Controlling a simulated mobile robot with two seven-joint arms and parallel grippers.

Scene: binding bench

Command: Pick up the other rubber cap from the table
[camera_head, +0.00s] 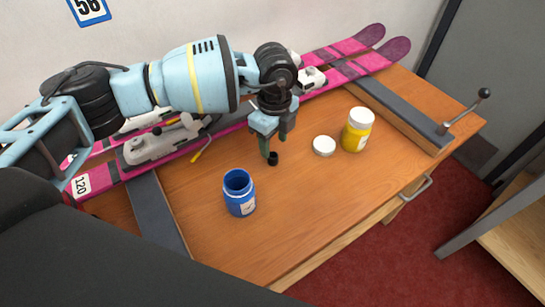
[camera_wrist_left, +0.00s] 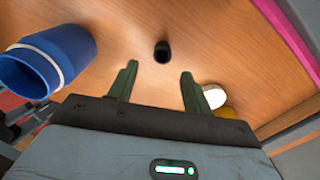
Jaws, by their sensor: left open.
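A small black rubber cap (camera_head: 273,158) stands on the wooden table, right by the fingertips of my left gripper (camera_head: 276,145). In the left wrist view the cap (camera_wrist_left: 162,52) lies just beyond the green fingertips (camera_wrist_left: 159,70), roughly in line with the gap between them. My left gripper is open with nothing between its fingers. I cannot tell exactly how high the fingertips are above the table. My right gripper is not in view.
An open blue jar (camera_head: 239,192) stands in front of the gripper. A white lid (camera_head: 324,146) and a yellow jar (camera_head: 357,130) are to its right. Pink skis (camera_head: 345,69) lie along the back, over dark-topped supports (camera_head: 398,106). The front middle of the table (camera_head: 305,205) is clear.

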